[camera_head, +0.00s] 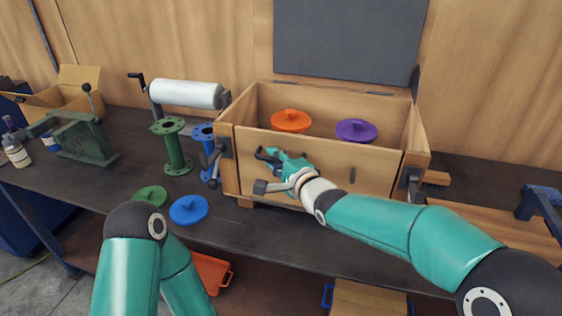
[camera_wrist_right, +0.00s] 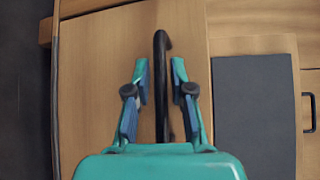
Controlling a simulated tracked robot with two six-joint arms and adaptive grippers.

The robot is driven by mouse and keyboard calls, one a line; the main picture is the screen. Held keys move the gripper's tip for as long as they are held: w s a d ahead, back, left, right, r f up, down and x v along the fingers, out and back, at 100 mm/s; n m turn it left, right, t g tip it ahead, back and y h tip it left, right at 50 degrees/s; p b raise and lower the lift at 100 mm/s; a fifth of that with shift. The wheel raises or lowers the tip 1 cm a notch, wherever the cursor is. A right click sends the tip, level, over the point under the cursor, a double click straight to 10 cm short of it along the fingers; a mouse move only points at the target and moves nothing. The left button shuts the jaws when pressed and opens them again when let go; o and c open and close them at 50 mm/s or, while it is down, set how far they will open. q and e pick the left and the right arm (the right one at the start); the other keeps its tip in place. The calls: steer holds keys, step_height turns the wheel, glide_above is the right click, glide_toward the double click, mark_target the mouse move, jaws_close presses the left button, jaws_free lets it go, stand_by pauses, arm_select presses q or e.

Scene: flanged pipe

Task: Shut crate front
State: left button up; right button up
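The open-topped wooden crate (camera_head: 415,140) stands on the dark bench. Its front panel (camera_head: 375,165) looks close to upright; I cannot tell whether it sits fully flush. An orange lid (camera_head: 290,121) and a purple lid (camera_head: 356,131) show inside the crate. My right gripper (camera_head: 270,157) is at the left part of the front panel. In the right wrist view its fingers (camera_wrist_right: 160,85) are apart, one on each side of a dark bar handle (camera_wrist_right: 161,50); no firm grip shows. My left gripper is out of view; only its arm shows at lower left.
Dark latches (camera_head: 410,180) sit at the crate's sides. Left of it stand a green flanged pipe (camera_head: 174,147) and a blue one (camera_head: 203,135). Green (camera_head: 150,195) and blue (camera_head: 188,209) discs lie near the bench's front edge. A white roll (camera_head: 187,94) is behind.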

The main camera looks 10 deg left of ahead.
steer(key=v, duration=1.2)
steer(key=shift+f, duration=0.2)
